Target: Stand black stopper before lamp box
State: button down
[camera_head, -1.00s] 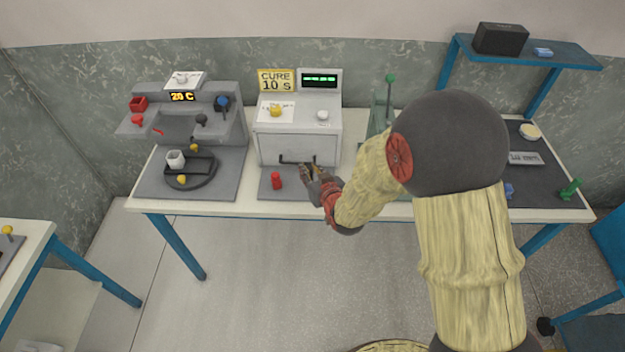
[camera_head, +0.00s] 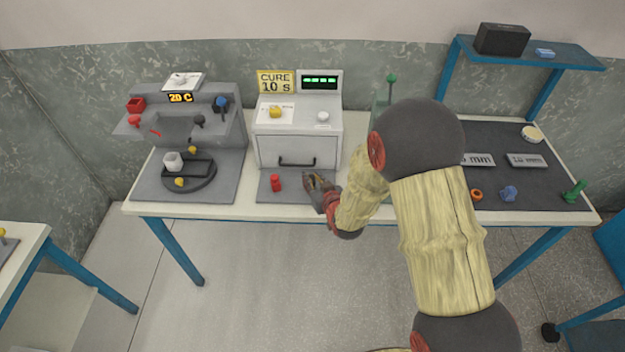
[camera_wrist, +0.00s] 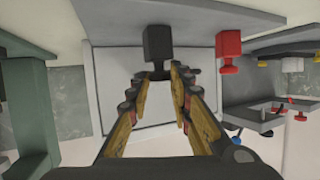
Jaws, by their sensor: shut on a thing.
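The lamp box (camera_head: 298,136) is a grey cabinet with a dark handle on its front panel, and it stands at the middle of the table. My gripper (camera_head: 311,181) is low in front of its right side. In the wrist view, which looks upside down, my gripper (camera_wrist: 158,75) is shut on the narrow part of the black stopper (camera_wrist: 158,45). The stopper's block end is at the grey plate (camera_wrist: 205,28); I cannot tell whether it rests there. In the head view the stopper is mostly hidden by my fingers.
A red stopper (camera_head: 276,183) stands on the plate just left of my gripper; it also shows in the wrist view (camera_wrist: 229,50). A grey machine (camera_head: 215,125) with a round holder is at the left. A green lever stand (camera_head: 382,105) is behind my arm. A dark mat (camera_head: 545,190) holds small parts.

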jog(key=shift+f, duration=0.2)
jog(key=c, duration=1.6)
grip_release()
jog(key=shift+r, duration=0.2)
